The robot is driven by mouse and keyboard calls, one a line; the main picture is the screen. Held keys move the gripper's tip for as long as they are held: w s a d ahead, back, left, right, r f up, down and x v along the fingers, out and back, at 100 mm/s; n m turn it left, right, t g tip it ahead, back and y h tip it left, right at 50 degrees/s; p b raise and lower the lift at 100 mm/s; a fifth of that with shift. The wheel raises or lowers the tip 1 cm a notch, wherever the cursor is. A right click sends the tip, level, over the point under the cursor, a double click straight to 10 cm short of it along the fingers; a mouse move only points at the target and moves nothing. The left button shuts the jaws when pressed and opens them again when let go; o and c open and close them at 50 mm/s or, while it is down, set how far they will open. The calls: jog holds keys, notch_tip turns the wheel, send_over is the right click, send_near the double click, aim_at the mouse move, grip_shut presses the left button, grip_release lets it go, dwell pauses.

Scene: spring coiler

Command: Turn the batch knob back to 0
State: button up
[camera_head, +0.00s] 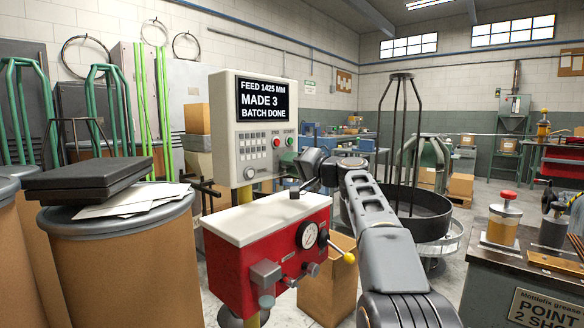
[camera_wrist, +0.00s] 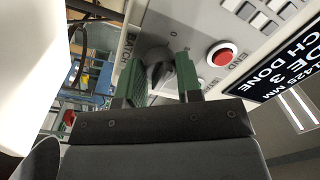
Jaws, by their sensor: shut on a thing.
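The batch knob (camera_wrist: 158,66) is a dark round knob on the grey control panel, beside the printed word BATCH, in the wrist view. My gripper (camera_wrist: 161,78) has its two green-padded fingers on either side of the knob and is shut on it. In the head view my gripper (camera_head: 296,188) is at the lower right of the control panel (camera_head: 225,110). The panel's screen (camera_head: 263,100) reads "FEED 1425 MM, MADE 3, BATCH DONE".
A red button (camera_wrist: 222,54) is close to the right finger in the wrist view. Cardboard drums (camera_head: 125,265) stand at left.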

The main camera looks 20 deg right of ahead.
dwell(0.3)
jog(key=o, duration=0.9)
jog(key=shift+o, duration=0.2)
jog(key=v, duration=1.3)
jog(key=shift+s+d, duration=0.25)
jog(key=shift+s, duration=0.05)
